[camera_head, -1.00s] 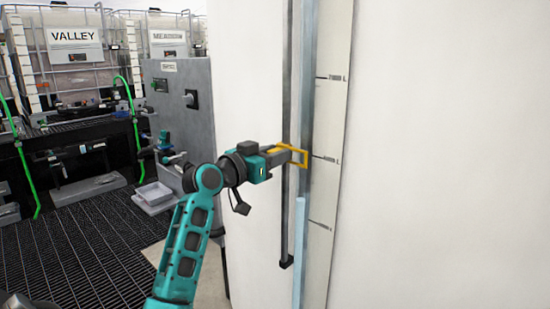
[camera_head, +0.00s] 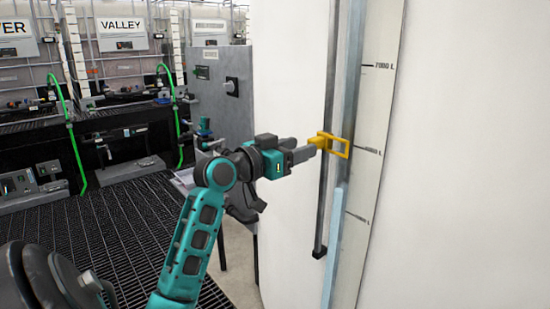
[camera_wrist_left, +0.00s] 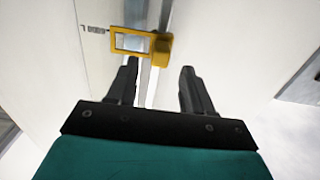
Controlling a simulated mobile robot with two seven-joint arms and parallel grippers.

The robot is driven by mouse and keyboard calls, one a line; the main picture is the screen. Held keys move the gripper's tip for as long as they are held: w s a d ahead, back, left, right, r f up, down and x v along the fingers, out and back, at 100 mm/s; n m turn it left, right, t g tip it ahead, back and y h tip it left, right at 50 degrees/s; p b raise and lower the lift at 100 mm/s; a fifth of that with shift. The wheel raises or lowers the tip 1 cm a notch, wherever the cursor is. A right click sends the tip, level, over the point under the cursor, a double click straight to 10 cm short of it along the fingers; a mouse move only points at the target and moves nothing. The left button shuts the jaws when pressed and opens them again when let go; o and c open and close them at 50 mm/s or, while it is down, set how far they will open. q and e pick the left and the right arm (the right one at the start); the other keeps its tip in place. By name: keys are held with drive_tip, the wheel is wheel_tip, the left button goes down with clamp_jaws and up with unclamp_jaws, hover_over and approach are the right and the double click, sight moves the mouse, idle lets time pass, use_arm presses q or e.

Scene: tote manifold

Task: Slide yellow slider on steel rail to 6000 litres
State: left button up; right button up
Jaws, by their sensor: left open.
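The yellow slider (camera_head: 334,144) is a rectangular frame with a block on its left, on the steel rail (camera_head: 328,120) of the white tank. Its frame lies beside a scale mark on the white strip (camera_head: 376,120); the mark's label is too small to read surely. The mark above reads 7000 L. In the left wrist view the slider (camera_wrist_left: 148,46) sits just beyond the fingertips. My left gripper (camera_head: 312,150) is open, its fingers (camera_wrist_left: 158,72) apart and its tips close to the slider's block. I cannot tell whether they touch it. My right gripper is not in view.
The tank wall (camera_head: 470,160) fills the right side. A grey control cabinet (camera_head: 222,92) stands behind my left arm. Caged tanks, one labelled VALLEY (camera_head: 122,34), and green hoses (camera_head: 70,130) stand further back over dark floor grating (camera_head: 120,220).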

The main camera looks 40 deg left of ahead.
use_arm(q)
drive_tip(key=s, duration=0.7)
drive_tip(key=shift+a+b, duration=0.25)
drive_tip(key=shift+b, duration=0.2)
drive_tip(key=shift+f, duration=0.1)
drive_tip(key=d+f+g+y, duration=0.1)
drive_tip(key=d+f+g, duration=0.15)
drive_tip(key=f, duration=0.85)
drive_tip(key=d+f+g, duration=0.2)
drive_tip(key=d+f, duration=0.2)
drive_tip(key=f, duration=0.7)
drive_tip(key=s+d+f+m+g+h, duration=0.1)
drive_tip(key=s+d+f, duration=0.5)
drive_tip(key=d+f, duration=0.3)
drive_tip(key=s+d+f+g+h, duration=0.1)
drive_tip(key=s+d+f, duration=0.6)
drive_tip(key=d+f, duration=0.2)
drive_tip(key=shift+f+m+g, duration=0.35)
drive_tip(key=shift+f+m, duration=0.05)
drive_tip(key=shift+f, duration=0.1)
drive_tip(key=shift+w, duration=0.1)
drive_tip(key=shift+c, duration=0.4)
